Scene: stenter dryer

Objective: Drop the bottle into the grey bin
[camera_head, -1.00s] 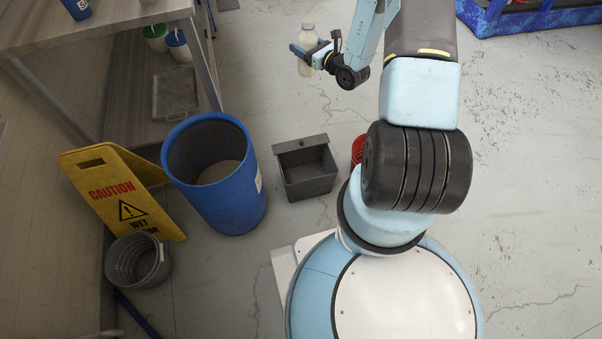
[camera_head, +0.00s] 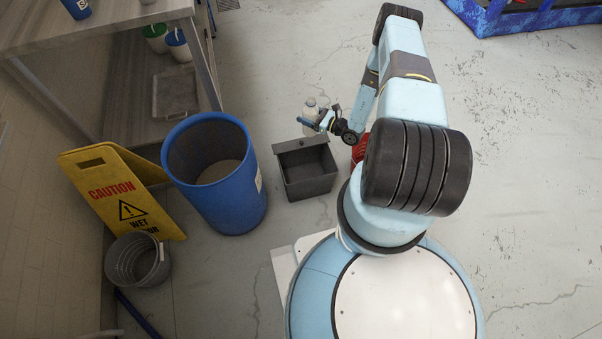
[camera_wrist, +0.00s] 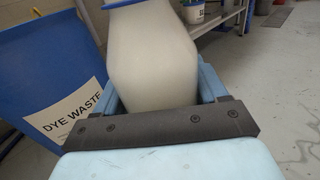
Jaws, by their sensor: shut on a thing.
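The bottle (camera_head: 310,108) is pale and translucent, and my gripper (camera_head: 313,123) is shut on it. In the head view it appears just beyond the back edge of the grey bin (camera_head: 308,184), an open rectangular box on the floor. In the wrist view the bottle (camera_wrist: 152,55) fills the space between my gripper's light blue fingers (camera_wrist: 160,85), with a blue part at the top edge. The grey bin does not show clearly there. The bottle's exact height above the floor cannot be told.
A blue drum (camera_head: 258,205), labelled DYE WASTE in the wrist view (camera_wrist: 45,70), stands left of the bin. A grey bucket (camera_head: 125,262) and yellow caution sign (camera_head: 85,185) are further left. A red container (camera_head: 358,150) is partly hidden by my arm. Floor at right is clear.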

